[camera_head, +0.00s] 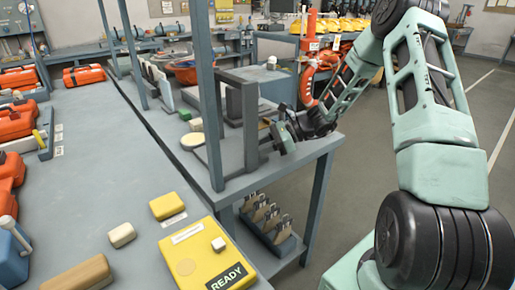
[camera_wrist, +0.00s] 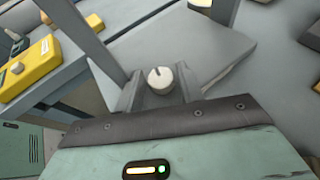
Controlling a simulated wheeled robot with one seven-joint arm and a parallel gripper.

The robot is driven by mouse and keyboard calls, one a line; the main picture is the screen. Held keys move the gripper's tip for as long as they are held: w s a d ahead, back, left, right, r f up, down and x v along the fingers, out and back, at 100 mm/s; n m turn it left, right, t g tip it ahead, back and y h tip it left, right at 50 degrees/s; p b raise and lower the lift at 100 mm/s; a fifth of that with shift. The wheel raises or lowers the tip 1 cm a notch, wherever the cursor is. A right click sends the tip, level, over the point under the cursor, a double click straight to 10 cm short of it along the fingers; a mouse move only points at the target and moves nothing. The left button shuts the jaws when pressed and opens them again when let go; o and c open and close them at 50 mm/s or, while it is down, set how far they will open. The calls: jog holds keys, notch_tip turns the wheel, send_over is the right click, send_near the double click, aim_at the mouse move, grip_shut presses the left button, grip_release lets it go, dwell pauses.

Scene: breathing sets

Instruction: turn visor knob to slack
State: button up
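A round pale knob (camera_wrist: 160,78) with a dark index mark shows in the wrist view, in front of a grey upright plate. The mark points roughly toward the top of that view. I take it to be the visor knob, though no label is readable. My gripper (camera_wrist: 159,88) has its two grey fingers on either side of the knob, with small gaps visible. I cannot tell whether they touch it in depth. In the head view my gripper (camera_head: 279,137) is at the grey frame (camera_head: 250,130) on the bench; the knob is hidden there.
A yellow box marked READY (camera_head: 205,262), with its own small knob (camera_head: 218,244), sits on the near table. Grey posts (camera_head: 208,90) rise along the bench edge. Several orange cases lie at left. A rack (camera_head: 268,218) stands under the bench. Floor is clear at right.

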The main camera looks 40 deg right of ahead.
jog(key=c, duration=0.7)
jog(key=shift+w+r+n+g+y+p, duration=0.1)
jog(key=shift+r+n+g+y+p, duration=0.15)
jog(key=shift+n+g+y+p, duration=0.45)
jog(key=shift+f+n+g+p, duration=0.25)
jog(key=shift+n+g+p, duration=0.65)
jog(key=shift+g, duration=0.1)
jog(key=o, duration=0.7)
jog(key=shift+d, duration=0.1)
jog(key=b+v, duration=0.1)
jog(key=v, duration=1.6)
jog(key=shift+d+b, duration=0.15)
jog(key=shift+b, duration=0.15)
